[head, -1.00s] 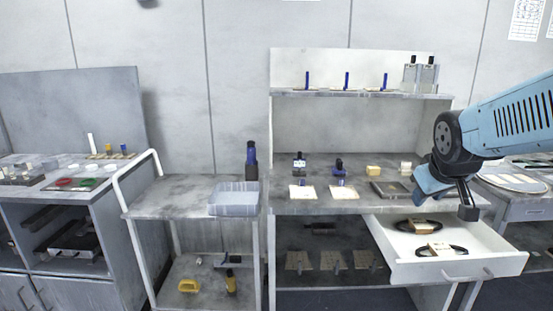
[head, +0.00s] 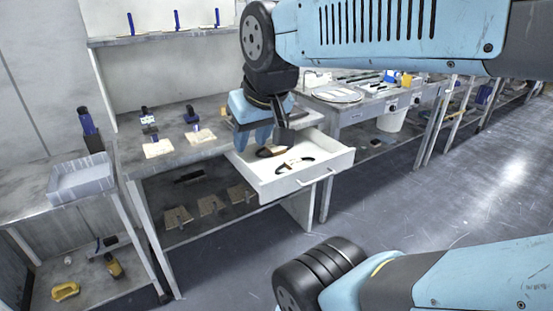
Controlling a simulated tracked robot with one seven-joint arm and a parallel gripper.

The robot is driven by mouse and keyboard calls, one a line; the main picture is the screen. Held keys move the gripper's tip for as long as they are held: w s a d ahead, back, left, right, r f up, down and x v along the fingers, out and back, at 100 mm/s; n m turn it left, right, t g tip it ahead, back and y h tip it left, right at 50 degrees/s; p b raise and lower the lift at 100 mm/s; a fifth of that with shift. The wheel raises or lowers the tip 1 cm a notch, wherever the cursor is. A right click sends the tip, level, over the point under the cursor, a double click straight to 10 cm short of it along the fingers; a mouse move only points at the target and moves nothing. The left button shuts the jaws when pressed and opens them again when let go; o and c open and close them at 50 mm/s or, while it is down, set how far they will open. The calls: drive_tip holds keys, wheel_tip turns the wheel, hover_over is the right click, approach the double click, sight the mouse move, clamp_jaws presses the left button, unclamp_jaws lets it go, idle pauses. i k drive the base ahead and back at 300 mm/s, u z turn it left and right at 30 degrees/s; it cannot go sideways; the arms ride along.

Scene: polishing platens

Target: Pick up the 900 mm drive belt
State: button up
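Two dark belts lie in the open white drawer (head: 327,161), each with a tan label or sleeve. The front belt (head: 309,162) shows mostly clear, with its tag (head: 287,168) at its left. The back belt is largely hidden behind my gripper (head: 266,147); a tan and dark piece (head: 271,152) of it shows just under the fingers. The label print is too small to read, so I cannot tell which belt is 900 mm. My gripper points down over the back of the drawer; its finger gap is not clear, nor whether it touches the belt.
The workbench (head: 180,148) above the drawer holds blue-handled tools on pale plates. A grey bin (head: 82,180) sits on a trolley at left. Another bench (head: 345,113) with a round disc stands behind right. The floor (head: 400,190) right of the drawer is clear.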

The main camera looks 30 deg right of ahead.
sight(274, 150)
drive_tip(key=k, duration=1.2)
drive_tip(key=z, duration=0.6)
drive_tip(key=i, duration=0.75)
drive_tip(key=z, duration=0.45)
drive_tip(key=i, duration=0.75)
drive_tip(key=u, duration=0.6)
